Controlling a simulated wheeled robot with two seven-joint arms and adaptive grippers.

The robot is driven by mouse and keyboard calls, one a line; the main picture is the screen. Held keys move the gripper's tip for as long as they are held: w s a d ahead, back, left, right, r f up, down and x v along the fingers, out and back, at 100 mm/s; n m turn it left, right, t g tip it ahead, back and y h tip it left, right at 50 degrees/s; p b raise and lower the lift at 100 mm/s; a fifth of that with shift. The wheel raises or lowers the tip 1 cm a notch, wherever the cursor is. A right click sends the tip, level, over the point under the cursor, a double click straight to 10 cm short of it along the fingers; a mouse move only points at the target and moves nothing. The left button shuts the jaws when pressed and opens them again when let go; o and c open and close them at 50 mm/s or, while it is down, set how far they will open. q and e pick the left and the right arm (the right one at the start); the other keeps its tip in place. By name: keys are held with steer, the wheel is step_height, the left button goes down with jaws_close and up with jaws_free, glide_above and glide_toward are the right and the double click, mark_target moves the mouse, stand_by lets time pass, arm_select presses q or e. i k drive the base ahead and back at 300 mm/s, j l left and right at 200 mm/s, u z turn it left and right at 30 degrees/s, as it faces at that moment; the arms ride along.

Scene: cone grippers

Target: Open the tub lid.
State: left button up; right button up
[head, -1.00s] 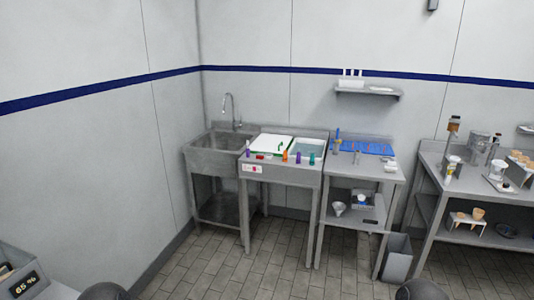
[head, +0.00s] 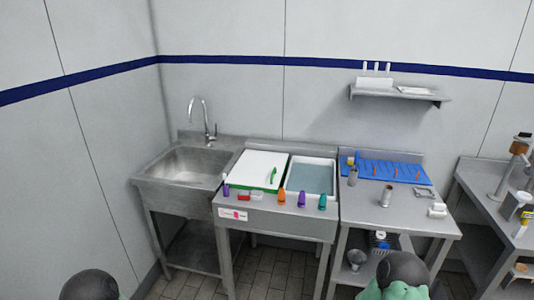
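A flat white panel with a green edge (head: 258,167) lies on the left of the middle steel counter, with a small green curved piece (head: 272,176) on it. Beside it on the right is a white-rimmed rectangular tub (head: 291,188) with a smooth grey-blue surface inside. I cannot tell if that surface is a lid or the contents, nor whether the white panel is a lid. Neither gripper shows; only rounded dark and green parts of my arms show at the bottom edge.
Small coloured items, including an orange one (head: 282,196), line the counter's front edge. A steel sink (head: 187,163) stands left. A side table (head: 408,213) with a blue rack (head: 392,170) stands right. A wall shelf (head: 400,94) hangs above. Floor shows below the counter.

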mark_target(262, 169)
steer(key=i+u, duration=0.15)
steer(key=i, duration=0.35)
steer(key=i+l+u, duration=0.15)
steer(key=i, duration=0.4)
steer(key=i+l+u, duration=0.15)
steer(key=i, duration=0.35)
